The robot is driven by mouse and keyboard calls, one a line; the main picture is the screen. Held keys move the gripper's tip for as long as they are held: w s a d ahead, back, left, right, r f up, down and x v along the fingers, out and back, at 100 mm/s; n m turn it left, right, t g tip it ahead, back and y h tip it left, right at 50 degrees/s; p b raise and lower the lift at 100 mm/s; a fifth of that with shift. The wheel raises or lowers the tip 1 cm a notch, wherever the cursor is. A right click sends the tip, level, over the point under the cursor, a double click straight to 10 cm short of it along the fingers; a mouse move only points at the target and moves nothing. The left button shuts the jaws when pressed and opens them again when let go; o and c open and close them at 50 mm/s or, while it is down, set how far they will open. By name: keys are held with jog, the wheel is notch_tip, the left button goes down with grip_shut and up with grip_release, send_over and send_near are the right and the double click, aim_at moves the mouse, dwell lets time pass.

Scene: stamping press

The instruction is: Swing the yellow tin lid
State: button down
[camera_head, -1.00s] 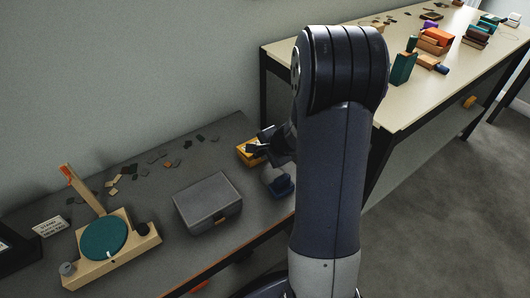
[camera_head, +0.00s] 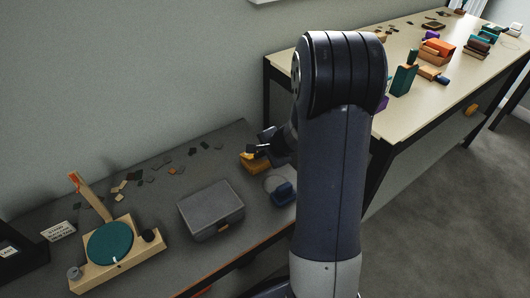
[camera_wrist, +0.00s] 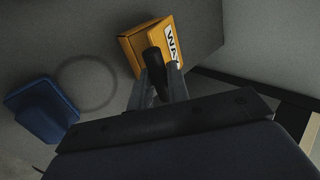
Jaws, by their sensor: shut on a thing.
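The yellow tin (camera_head: 257,167) stands toward the far right of the grey bench in the head view. In the wrist view the yellow tin (camera_wrist: 151,39) is near the top middle, with a white label reading "WA", the rest cut off. My gripper (camera_head: 262,148) also shows at the tin's top in the head view. The lid's angle cannot be told clearly.
A blue block-shaped object (camera_head: 284,193) and a faint ring mark (camera_wrist: 86,82) are beside the tin. A grey case (camera_head: 211,209) and a wooden stand with a teal disc (camera_head: 110,243) are to the left. Dark and tan scraps lie behind. A pale table (camera_head: 430,95) stands right.

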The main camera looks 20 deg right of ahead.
jog(key=shift+w+a+r+p, duration=0.1)
jog(key=shift+w+r+p, duration=0.3)
jog(key=shift+r+p, duration=0.3)
jog(key=shift+w+a+r+p, duration=0.1)
jog(key=shift+w+r+p, duration=0.1)
jog(key=shift+w+p, duration=0.15)
jog(key=shift+w+a+r+p, duration=0.1)
jog(key=shift+w+r+p, duration=0.55)
jog(key=shift+p, duration=0.15)
jog(key=shift+w+r, duration=0.2)
jog(key=shift+w, duration=0.1)
jog(key=c, duration=2.2)
grip_release()
jog(key=shift+w+f, duration=0.1)
jog(key=shift+w, duration=0.05)
jog(key=c, duration=2.2)
grip_release()
jog(key=c, duration=2.2)
grip_release()
